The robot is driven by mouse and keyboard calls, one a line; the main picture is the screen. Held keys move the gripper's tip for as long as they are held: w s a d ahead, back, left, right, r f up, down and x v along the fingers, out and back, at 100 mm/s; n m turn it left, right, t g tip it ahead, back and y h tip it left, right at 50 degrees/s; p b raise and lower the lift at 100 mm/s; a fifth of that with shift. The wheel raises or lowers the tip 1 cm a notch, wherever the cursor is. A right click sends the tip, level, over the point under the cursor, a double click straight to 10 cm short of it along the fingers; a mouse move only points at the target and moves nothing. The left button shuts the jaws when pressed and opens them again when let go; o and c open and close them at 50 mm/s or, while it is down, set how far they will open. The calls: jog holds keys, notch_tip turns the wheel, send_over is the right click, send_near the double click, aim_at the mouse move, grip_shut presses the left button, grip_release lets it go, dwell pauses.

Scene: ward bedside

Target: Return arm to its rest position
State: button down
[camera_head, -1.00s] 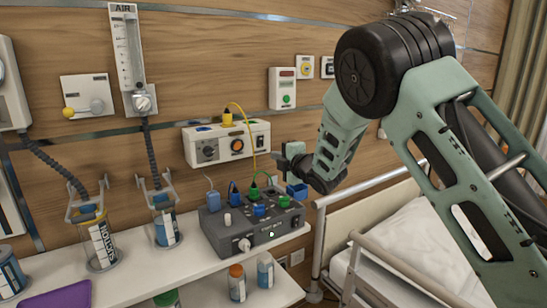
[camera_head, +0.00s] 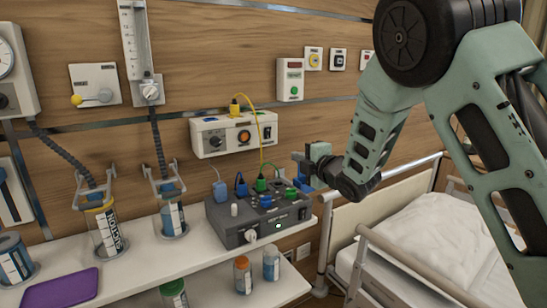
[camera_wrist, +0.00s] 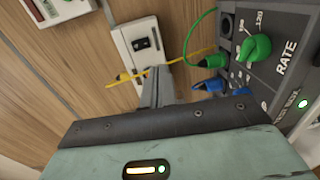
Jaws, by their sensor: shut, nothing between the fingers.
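My gripper (camera_head: 303,168) is at the end of my green and black arm, just right of the grey control box on the shelf and in front of the wood-panelled wall. In the wrist view my gripper (camera_wrist: 158,85) has its grey fingers together with nothing between them. The grey control box (camera_head: 236,228) has blue and green plugs, knobs and a lit green light. In the wrist view its panel (camera_wrist: 284,75) shows a green knob beside the word RATE. I cannot tell the exact gap between the gripper and the box.
A white wall unit (camera_head: 222,143) with a yellow cable is behind the gripper. The white shelf (camera_head: 150,262) holds canisters (camera_head: 108,230) and a purple tray (camera_head: 62,288). A bed (camera_head: 425,240) with rails (camera_head: 385,262) stands at the right, below my arm.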

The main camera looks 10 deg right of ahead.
jog(key=s+a+f+m+g+h+p, duration=0.15)
jog(key=s+a+m+g, duration=0.35)
jog(key=s, duration=0.6)
jog(key=s+a+f+m+g+p, duration=0.15)
jog(key=s+a+m+g, duration=0.35)
jog(key=s, duration=0.5)
jog(key=s+m+g+h+p, duration=0.1)
jog(key=s+m+g+h, duration=0.2)
jog(key=s, duration=2.1)
jog(key=m+g, duration=0.1)
jog(key=g, duration=0.2)
jog(key=shift+d, duration=0.25)
